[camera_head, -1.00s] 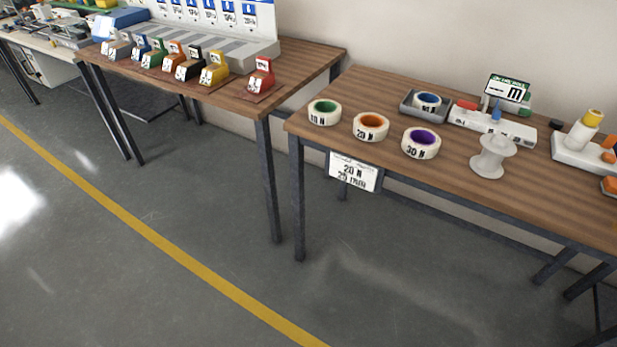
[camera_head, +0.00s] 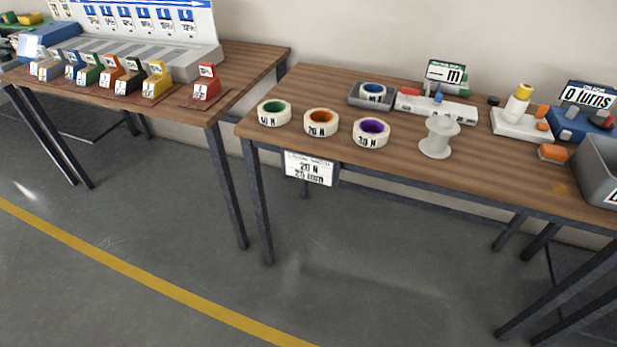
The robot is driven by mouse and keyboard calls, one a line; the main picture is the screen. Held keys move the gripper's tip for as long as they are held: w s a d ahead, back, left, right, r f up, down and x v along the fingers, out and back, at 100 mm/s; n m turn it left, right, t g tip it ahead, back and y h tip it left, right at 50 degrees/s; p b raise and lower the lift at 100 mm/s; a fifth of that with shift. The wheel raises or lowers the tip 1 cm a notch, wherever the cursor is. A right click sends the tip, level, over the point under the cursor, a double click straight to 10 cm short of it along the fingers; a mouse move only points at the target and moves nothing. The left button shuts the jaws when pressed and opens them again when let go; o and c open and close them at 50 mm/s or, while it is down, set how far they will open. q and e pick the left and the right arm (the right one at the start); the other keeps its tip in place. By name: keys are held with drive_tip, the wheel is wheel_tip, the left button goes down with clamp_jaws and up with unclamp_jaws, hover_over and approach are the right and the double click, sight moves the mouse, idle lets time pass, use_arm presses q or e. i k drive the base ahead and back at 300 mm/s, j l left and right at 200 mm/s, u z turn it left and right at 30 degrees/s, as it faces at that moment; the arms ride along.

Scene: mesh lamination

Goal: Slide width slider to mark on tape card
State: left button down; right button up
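A white tape card (camera_head: 310,168) hangs at the front edge of the right table and reads "20 N" and "25 mm". A white device with a blue knob and a red end (camera_head: 436,107) lies towards the back of the right table. A small sign with "m" (camera_head: 445,75) stands behind it. I cannot tell whether the blue knob (camera_head: 438,97) is the width slider; no mark on a scale is readable. Neither of my grippers is in view.
The right table (camera_head: 380,170) carries tape rolls with green (camera_head: 273,113), orange (camera_head: 321,122) and purple (camera_head: 371,133) cores, a white spool (camera_head: 438,138) and a grey bin (camera_head: 600,170). The left table (camera_head: 235,80) holds several coloured blocks. The floor in front is clear.

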sight(438, 96)
drive_tip(key=l+z, duration=0.15)
drive_tip(key=z, duration=0.2)
drive_tip(key=l+z, duration=0.1)
drive_tip(key=z, duration=0.25)
drive_tip(key=i, duration=0.05)
